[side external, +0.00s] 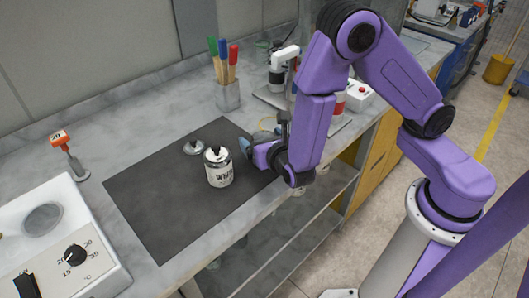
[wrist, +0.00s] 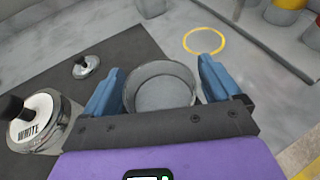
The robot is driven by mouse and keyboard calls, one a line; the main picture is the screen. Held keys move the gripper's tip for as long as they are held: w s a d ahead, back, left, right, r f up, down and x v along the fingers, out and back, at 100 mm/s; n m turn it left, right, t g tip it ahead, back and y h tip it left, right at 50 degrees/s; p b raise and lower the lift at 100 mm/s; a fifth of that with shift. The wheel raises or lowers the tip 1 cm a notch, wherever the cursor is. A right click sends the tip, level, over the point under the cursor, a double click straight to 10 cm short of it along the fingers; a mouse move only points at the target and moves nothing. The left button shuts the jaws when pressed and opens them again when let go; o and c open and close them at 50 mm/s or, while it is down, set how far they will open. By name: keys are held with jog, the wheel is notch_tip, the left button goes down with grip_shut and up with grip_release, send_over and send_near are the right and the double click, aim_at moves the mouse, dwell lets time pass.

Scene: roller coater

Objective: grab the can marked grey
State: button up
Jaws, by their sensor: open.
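A round open can (wrist: 160,88) with grey contents sits between the two blue fingers of my gripper (wrist: 160,85) in the wrist view. The fingers are open, one on each side of it; whether they touch it I cannot tell. Its label does not show. In the side view my gripper (side external: 262,142) is low over the right edge of the dark mat, and the arm mostly hides that can. A can marked WHITE (side external: 219,173) with a black-knobbed lid stands left of my gripper; it also shows in the wrist view (wrist: 38,125).
A loose lid with a black knob (side external: 193,148) lies on the dark mat (side external: 150,205) behind the white can. A cup of coloured-handled tools (side external: 228,95) stands at the back. A dial device (side external: 60,250) is at the left. A yellow ring (wrist: 204,40) marks the counter.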

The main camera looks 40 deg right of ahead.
jog(key=shift+w+d+f, duration=0.1)
jog(key=shift+w, duration=0.15)
jog(key=c, duration=1.2)
